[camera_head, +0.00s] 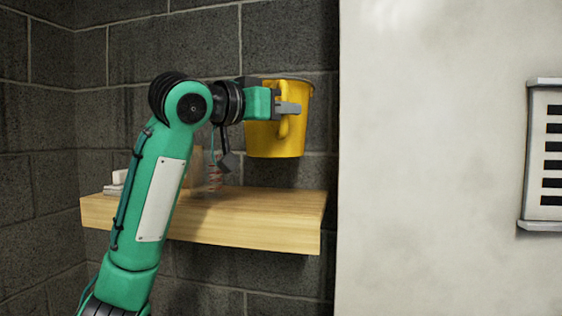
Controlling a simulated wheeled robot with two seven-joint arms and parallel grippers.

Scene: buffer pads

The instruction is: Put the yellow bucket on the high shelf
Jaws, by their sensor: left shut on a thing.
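The yellow bucket (272,140) is upright in the air above the right part of the wooden shelf (255,215), with a gap visible between its base and the shelf top. My green left arm comes up from the lower left and hides part of the shelf's left half. My right gripper is not in view.
White items (116,184) lie at the shelf's left end. A tan object and a reddish coil (215,178) stand mid-shelf, partly hidden by my arm. The shelf's right part is clear. A pale wall (430,180) stands right of the shelf; a dark block wall is behind.

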